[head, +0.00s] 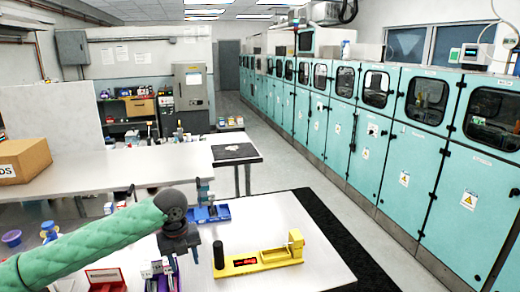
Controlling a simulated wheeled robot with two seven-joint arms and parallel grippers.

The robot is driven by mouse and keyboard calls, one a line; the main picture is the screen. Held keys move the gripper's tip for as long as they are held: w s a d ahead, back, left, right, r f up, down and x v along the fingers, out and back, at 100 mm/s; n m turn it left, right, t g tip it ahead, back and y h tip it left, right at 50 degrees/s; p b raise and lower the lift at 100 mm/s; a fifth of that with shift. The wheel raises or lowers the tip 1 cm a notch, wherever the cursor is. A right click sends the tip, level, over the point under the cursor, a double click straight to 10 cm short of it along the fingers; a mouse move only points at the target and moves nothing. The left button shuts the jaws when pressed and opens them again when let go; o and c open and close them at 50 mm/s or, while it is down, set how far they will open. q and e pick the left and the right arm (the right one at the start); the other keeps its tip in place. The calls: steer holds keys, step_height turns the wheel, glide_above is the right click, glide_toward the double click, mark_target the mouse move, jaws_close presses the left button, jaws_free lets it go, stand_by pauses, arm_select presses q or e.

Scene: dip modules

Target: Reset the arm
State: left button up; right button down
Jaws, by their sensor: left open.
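My left arm (95,243) comes in from the left in a green sleeve, with a dark wrist at its end. My left gripper (183,258) hangs below that wrist over the near table, left of the yellow fixture. It is open, and I see nothing held in it; its fingertips are small and hard to make out. The yellow fixture (268,260) lies on the table with a black upright knob at its left end, a red display or part in its middle and a yellow post at its right end. My right gripper is not in view.
A blue tray (221,213) with a small upright device stands behind the gripper. The right part of the table (325,272) is clear. Teal cabinets (410,160) line the right.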

arm_select(q)
steer(key=s+d+f+n+t+h, duration=0.2)
steer(key=s+d+f+n+h, duration=0.1)
steer(key=s+d+f+n, duration=1.05)
steer(key=s+a+f+n+y, duration=0.1)
steer(key=s+a+f+n, duration=0.3)
steer(key=s, duration=0.3)
steer(key=s+a+f+n+t+y, duration=0.1)
steer(key=s+a+f+n, duration=0.1)
steer(key=s+a+n, duration=0.35)
steer(key=s+a+f+n+y, duration=0.1)
steer(key=s+a+f+n, duration=0.2)
steer(key=s+n, duration=0.45)
step_height(320, 180, down, 24)
steer(key=w+d+f+m+g, duration=0.1)
steer(key=d+m, duration=0.1)
steer(key=s+f, duration=0.4)
steer(key=f, duration=0.8)
steer(key=s+f+b, duration=0.1)
steer(key=s+f, duration=0.3)
steer(key=f, duration=0.8)
steer(key=shift+f+g, duration=0.4)
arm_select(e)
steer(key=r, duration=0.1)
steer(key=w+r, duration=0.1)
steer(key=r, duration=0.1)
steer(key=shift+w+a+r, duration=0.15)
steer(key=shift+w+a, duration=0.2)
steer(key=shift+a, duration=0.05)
